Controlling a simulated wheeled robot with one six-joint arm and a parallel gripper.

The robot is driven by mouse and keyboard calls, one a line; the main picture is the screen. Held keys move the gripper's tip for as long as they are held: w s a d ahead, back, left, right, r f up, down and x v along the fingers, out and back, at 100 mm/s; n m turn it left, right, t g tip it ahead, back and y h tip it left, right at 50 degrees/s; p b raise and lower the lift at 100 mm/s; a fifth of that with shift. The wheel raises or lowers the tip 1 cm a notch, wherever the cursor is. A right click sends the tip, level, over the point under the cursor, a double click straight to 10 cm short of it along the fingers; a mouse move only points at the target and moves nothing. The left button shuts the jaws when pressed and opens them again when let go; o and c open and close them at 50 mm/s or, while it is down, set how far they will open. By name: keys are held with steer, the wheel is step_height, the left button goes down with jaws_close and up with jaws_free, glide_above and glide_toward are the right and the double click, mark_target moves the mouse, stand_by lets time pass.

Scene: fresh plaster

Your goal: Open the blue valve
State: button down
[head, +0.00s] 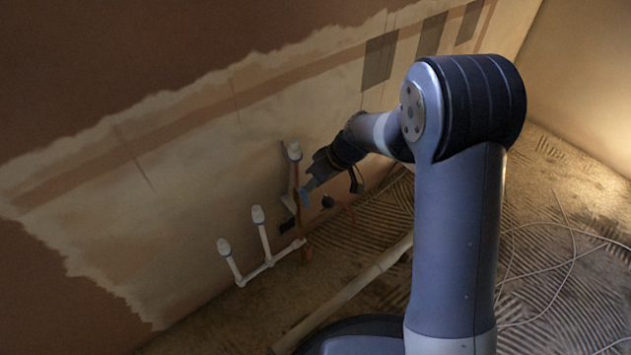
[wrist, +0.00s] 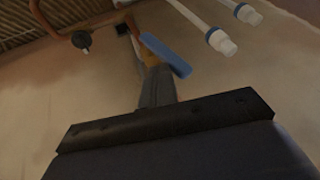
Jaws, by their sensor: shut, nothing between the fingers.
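The blue valve's handle (wrist: 165,54) is a flat blue bar, slanting across the wrist view just beyond my fingertips. A brownish fitting shows behind it, partly hidden. In the head view the blue handle (head: 305,194) is a small patch by the pipes at the wall. My gripper (head: 314,184) reaches down and left to it. In the wrist view my gripper (wrist: 154,72) is shut with nothing between its fingers, its tip right by the handle. I cannot tell whether they touch.
White capped pipes (head: 262,230) rise along the wall left of the valve. A reddish pipe (head: 306,240) stands below it, with a black round knob (head: 328,202) to the right. A long pale pipe (head: 345,290) lies on the ridged floor. Thin cables (head: 572,235) trail at the right.

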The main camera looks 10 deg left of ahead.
steer(key=shift+s+a+r+n+t+h, duration=0.15)
steer(key=shift+s+a+n+t+h, duration=0.25)
steer(key=shift+s+a+t+h, duration=0.7)
steer(key=s+a+f+t+h, duration=0.1)
steer(key=s+a+f, duration=0.3)
steer(key=s+f, duration=0.1)
stand_by(0.5)
